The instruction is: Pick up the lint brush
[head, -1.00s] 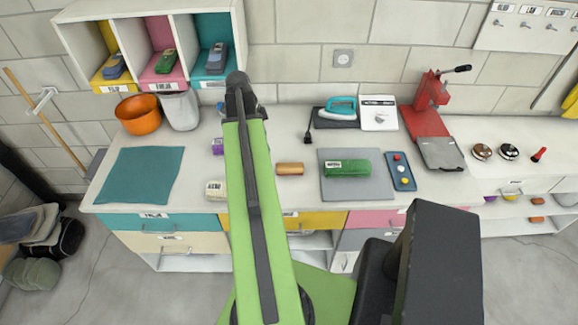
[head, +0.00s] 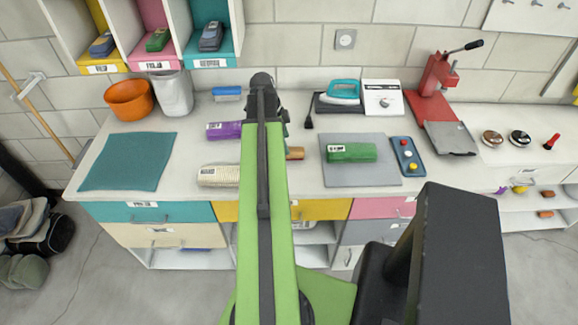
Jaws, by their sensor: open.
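I cannot tell for certain which item is the lint brush. The small items on the counter are a purple packet (head: 224,130), a beige ribbed block (head: 219,176), a green packet (head: 351,152) on a grey mat, and a brown roll (head: 295,153) partly behind my arm. Blue (head: 102,45), green (head: 157,40) and grey-blue (head: 210,36) brush-like items sit in the wall cubbies. My gripper (head: 270,95) is over the counter's back half, at the arm's far end. It is open, holds nothing that I can see, and its fingers are mostly hidden by the arm.
An orange pot (head: 130,99), a white bin (head: 174,93) and a teal cloth (head: 128,161) are on the left. A teal iron (head: 343,91), a white scale (head: 383,97), a button panel (head: 407,156) and a red press (head: 435,88) stand right. Drawers line the counter front.

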